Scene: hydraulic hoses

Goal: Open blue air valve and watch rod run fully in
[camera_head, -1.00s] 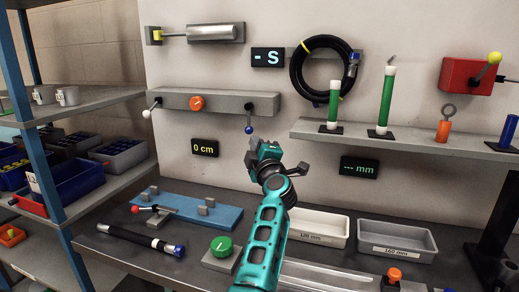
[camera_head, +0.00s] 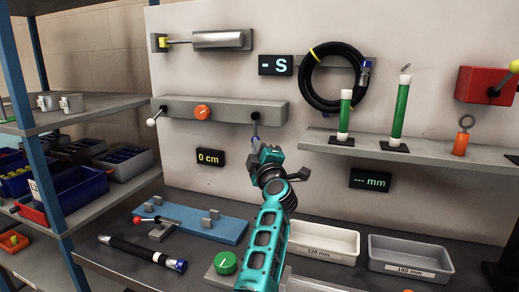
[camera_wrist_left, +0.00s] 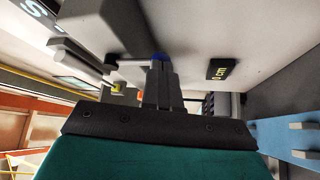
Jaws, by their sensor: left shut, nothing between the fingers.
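The blue air valve lever (camera_head: 255,131) hangs down from the right end of a grey wall bar (camera_head: 230,112). My left gripper (camera_head: 259,147) is shut and empty, right below the lever, hiding its lower end. In the left wrist view the blue knob (camera_wrist_left: 159,57) is at the tips of the shut fingers (camera_wrist_left: 160,72); I cannot tell whether they touch. The grey cylinder (camera_head: 222,40) is high on the wall, its rod (camera_head: 179,42) sticking out left toward a yellow end piece (camera_head: 162,43). A display (camera_head: 210,157) reads "0 cm". My right gripper is not in view.
The bar also carries an orange knob (camera_head: 203,112) and a white-knobbed lever (camera_head: 153,121). A display (camera_head: 275,65) reads "- S". A shelf (camera_head: 430,152) with green cylinders juts out at right. Trays (camera_head: 409,262) and a blue plate (camera_head: 222,226) are on the bench below.

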